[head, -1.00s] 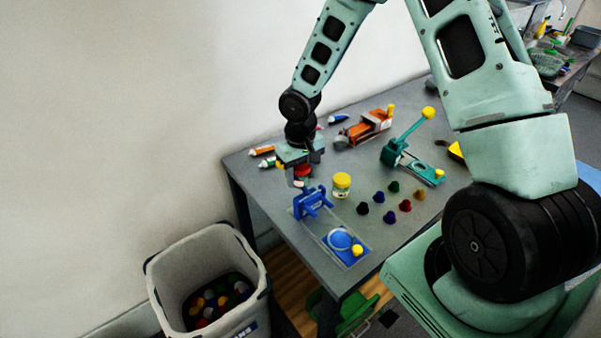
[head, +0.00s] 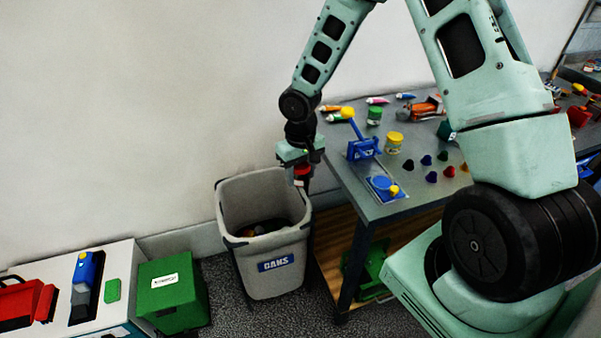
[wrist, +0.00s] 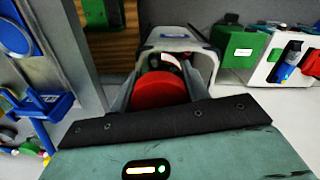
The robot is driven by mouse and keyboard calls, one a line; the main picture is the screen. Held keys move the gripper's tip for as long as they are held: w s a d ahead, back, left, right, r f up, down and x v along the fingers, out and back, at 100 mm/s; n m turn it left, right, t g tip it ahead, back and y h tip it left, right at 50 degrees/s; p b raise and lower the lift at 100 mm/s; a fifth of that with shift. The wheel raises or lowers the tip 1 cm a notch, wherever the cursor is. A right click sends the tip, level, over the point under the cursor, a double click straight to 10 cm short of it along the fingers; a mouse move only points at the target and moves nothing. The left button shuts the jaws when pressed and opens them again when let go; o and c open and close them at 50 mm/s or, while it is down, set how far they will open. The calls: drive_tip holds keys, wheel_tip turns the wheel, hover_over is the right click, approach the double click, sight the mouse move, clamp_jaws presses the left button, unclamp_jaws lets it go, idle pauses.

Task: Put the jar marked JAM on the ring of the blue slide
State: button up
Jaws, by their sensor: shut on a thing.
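My gripper (head: 301,178) is shut on a red-lidded jar (head: 303,170). In the head view it hangs by the table's left edge, above the rim of the grey bin. The jar's round red lid (wrist: 158,90) fills the space between the fingers in the wrist view; its label does not show. The blue slide (head: 362,149) stands on the table to the right of my gripper, with a raised lever ending in a yellow knob. Its ring (head: 382,184) lies on the plate nearer the table's front edge, beside a small yellow knob. The ring also shows at the left of the wrist view (wrist: 15,38).
The grey bin (head: 272,241) stands beside the table (head: 400,212). A yellow-lidded jar (head: 394,143), a green-lidded jar (head: 374,115) and several small coloured pieces stand on the table. A green box (head: 172,292) and a white bench (head: 124,258) stand to the left.

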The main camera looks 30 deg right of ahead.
drive_tip(key=d+n+p, duration=0.1)
drive_tip(key=d+p, duration=0.1)
drive_tip(key=shift+d+r+n, duration=0.3)
drive_tip(key=shift+n, duration=0.1)
drive_tip(key=s+d+r+n+p, duration=0.2)
drive_tip(key=s+d+n+p, duration=0.1)
drive_tip(key=d+n+p, duration=0.7)
drive_tip(key=n+p, duration=0.3)
drive_tip(key=n, duration=0.6)
approach(382, 182)
wheel_tip(382, 182, down, 6)
drive_tip(key=b, duration=0.5)
drive_tip(key=shift+f+b, duration=0.1)
drive_tip(key=shift+b, duration=0.3)
drive_tip(key=shift+p, duration=0.4)
